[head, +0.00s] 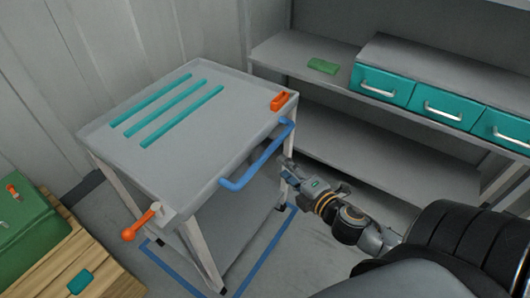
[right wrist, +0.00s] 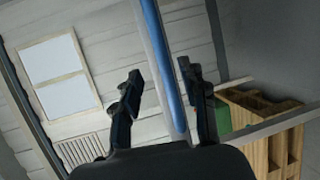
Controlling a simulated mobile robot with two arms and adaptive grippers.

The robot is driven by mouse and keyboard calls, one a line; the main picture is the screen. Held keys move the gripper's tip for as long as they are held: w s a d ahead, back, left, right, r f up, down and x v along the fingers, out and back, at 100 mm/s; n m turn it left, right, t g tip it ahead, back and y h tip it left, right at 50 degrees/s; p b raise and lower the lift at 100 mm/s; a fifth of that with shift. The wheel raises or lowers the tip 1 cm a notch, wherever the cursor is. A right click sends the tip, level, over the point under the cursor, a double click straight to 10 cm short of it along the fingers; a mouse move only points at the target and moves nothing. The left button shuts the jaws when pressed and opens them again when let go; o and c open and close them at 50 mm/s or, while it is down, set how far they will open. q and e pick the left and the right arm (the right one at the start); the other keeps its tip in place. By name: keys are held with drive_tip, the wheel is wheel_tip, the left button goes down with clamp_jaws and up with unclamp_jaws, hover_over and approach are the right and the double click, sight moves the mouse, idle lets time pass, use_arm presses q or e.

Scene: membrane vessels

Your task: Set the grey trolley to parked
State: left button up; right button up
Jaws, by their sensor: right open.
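The grey trolley (head: 212,128) stands left of centre in the head view, with three teal strips on its top. A blue handle bar (head: 257,160) runs along its right side. An orange-knobbed lever (head: 138,224) sticks out at its front left leg, and an orange block (head: 279,101) sits at the top's far right corner. My right gripper (head: 286,171) is just right of and below the handle. In the right wrist view its open fingers (right wrist: 162,72) show on either side of the blue bar (right wrist: 164,65); contact cannot be told. My left gripper is not in view.
A blue outline (head: 262,262) is on the floor around the trolley's legs. A shelf unit (head: 390,150) with teal drawers (head: 383,84) and a green block (head: 323,66) stands behind at right. A green case (head: 28,232) rests on a wooden crate (head: 72,252) at lower left.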

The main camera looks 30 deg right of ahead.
sight(268, 153)
drive_tip(key=w, duration=0.3)
drive_tip(key=w+f, duration=0.1)
drive_tip(key=w, duration=0.2)
drive_tip(key=w+f+b, duration=0.1)
drive_tip(key=w, duration=0.2)
drive_tip(key=shift+w+d, duration=0.1)
drive_tip(key=shift+w, duration=0.15)
drive_tip(key=shift+r, duration=0.1)
clamp_jaws()
